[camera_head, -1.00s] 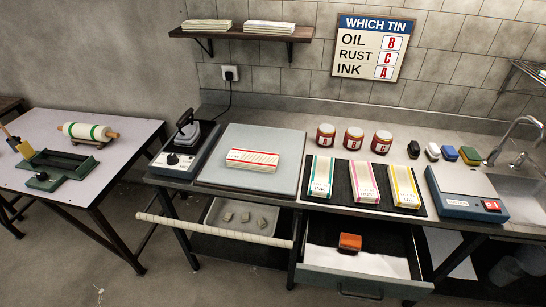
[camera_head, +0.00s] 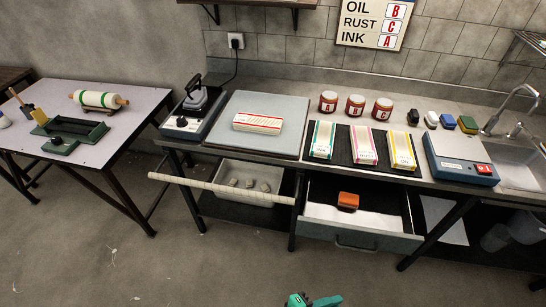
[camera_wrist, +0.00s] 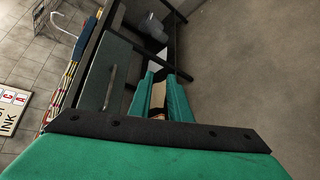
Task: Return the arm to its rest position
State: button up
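My gripper (camera_head: 312,300) shows at the bottom edge of the head view, green, over the floor in front of the bench and only partly in frame. In the wrist view its two green fingers with dark tips (camera_wrist: 168,78) stand apart with a gap between them. I see no cloth held there. My gripper is apart from the drawer and the bench.
The bench carries a grey board (camera_head: 227,140) with a striped cloth stack (camera_head: 257,124), three labelled jars, three striped bundles on a dark mat, and a blue scale (camera_head: 460,158). A pale rail (camera_head: 220,190) juts out in front. A side table (camera_head: 110,148) stands left. Floor in front is clear.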

jog(key=s+a+f+m+t+y, duration=0.1)
jog(key=s+a+f+t+y, duration=0.2)
jog(key=a+y, duration=0.25)
jog(key=s+a+f+t+y, duration=0.2)
jog(key=s+a+y, duration=0.15)
jog(key=a, duration=0.25)
jog(key=s+a+r+m+t+y, duration=0.2)
jog(key=s+r+m+t, duration=0.1)
jog(key=r, duration=0.5)
jog(key=s+a+r+m+t+y, duration=0.1)
jog(key=s+a+r+m+t, duration=0.2)
jog(key=r, duration=0.6)
jog(key=shift+a+m+y, duration=0.2)
jog(key=shift+m+y, duration=0.2)
jog(key=shift+m, duration=0.8)
